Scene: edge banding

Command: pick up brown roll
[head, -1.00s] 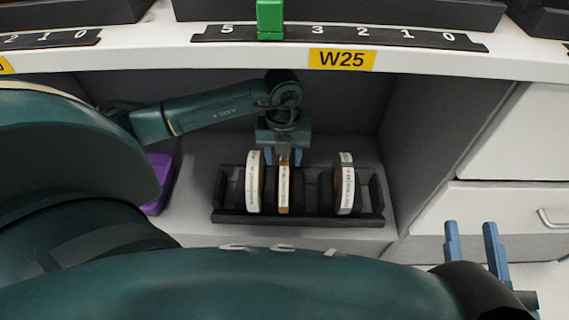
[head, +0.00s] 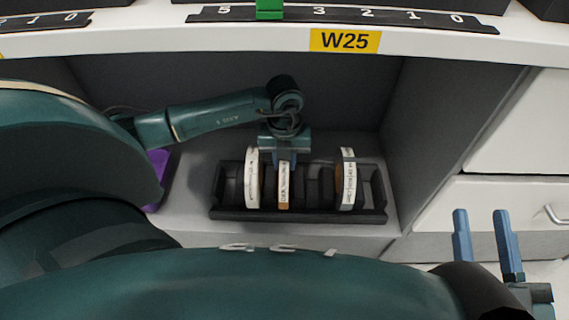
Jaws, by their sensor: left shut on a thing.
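The brown roll (head: 284,190) stands upright in the black rack (head: 300,216), with a white label on its edge. My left gripper (head: 284,160) reaches down from above and is shut on the top of this roll. A white roll (head: 252,180) stands just left of it in the rack. Another roll (head: 348,180), with a white label and a dark side, stands further right, apart from the gripper. My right gripper (head: 487,240) is at the lower right, outside the shelf, its two blue fingers apart and empty.
The rack sits inside a grey shelf bay under a white ledge with a yellow W25 label (head: 345,41). A purple object (head: 158,175) lies left of the rack, partly behind my arm. White drawers (head: 500,210) are at the right.

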